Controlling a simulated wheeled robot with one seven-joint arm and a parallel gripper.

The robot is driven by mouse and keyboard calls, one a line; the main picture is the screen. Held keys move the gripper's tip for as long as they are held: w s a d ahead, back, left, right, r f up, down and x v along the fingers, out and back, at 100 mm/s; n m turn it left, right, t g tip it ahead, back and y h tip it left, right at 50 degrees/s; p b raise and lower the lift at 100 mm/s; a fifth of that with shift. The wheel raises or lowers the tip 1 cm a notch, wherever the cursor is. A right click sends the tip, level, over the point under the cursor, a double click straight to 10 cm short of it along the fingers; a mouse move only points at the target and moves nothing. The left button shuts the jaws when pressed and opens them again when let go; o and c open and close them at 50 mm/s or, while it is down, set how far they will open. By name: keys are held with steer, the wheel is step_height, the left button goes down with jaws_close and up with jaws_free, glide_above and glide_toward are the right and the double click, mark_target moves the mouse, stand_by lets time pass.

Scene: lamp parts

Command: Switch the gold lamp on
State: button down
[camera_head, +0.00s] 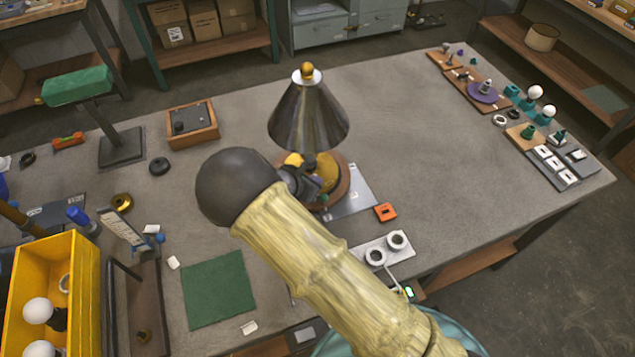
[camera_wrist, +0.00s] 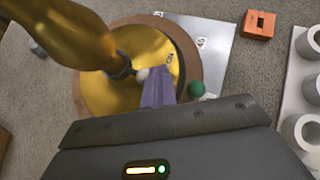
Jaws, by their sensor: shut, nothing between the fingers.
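The gold lamp stands upright on the table. In the head view it has a dark metallic cone shade (camera_head: 308,115) with a gold tip, and no glow shows. Its round gold base (camera_wrist: 112,92) rests on a brown disc, with the thick gold stem (camera_wrist: 70,35) at upper left in the wrist view. An "ON" mark (camera_wrist: 168,58) is on the base. A small white knob (camera_wrist: 142,74) sits just left of my gripper's tips. My gripper (camera_wrist: 157,88) is shut and empty, over the base beside the knob; contact is unclear. My arm hides part of the base in the head view.
A green ball (camera_wrist: 196,90) is just right of my fingers. An orange block (camera_head: 385,212) and a white plate with two rings (camera_head: 392,250) lie right of the lamp. A wooden box (camera_head: 192,124) stands behind left.

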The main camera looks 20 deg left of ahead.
steer(key=s+a+b, duration=0.1)
steer(key=s, duration=0.2)
steer(key=s+a, duration=0.2)
steer(key=s, duration=0.2)
steer(key=s+a+b, duration=0.1)
steer(key=s, duration=0.3)
steer(key=shift+s+a+f+b, duration=0.1)
steer(key=shift+a+b, duration=0.1)
steer(key=shift+b, duration=0.1)
steer(key=w+d+r+m+g, duration=0.2)
steer(key=d+r+m+g, duration=0.15)
steer(key=d+m, duration=0.55)
steer(key=w+d+r+m+g, duration=0.35)
steer(key=d+m, duration=0.25)
steer(key=d, duration=0.6)
steer(key=s+d+r+m+y, duration=0.1)
steer(key=s+d+r+m, duration=0.3)
steer(key=d+m, duration=0.4)
steer(key=s+d+r+m+y, duration=0.2)
steer(key=s+d+r+m, duration=0.2)
steer(key=d+m, duration=0.4)
steer(key=d+r, duration=0.1)
steer(key=d, duration=0.1)
steer(key=shift+d+r+m+t+y, duration=0.3)
steer(key=shift+d+r, duration=0.05)
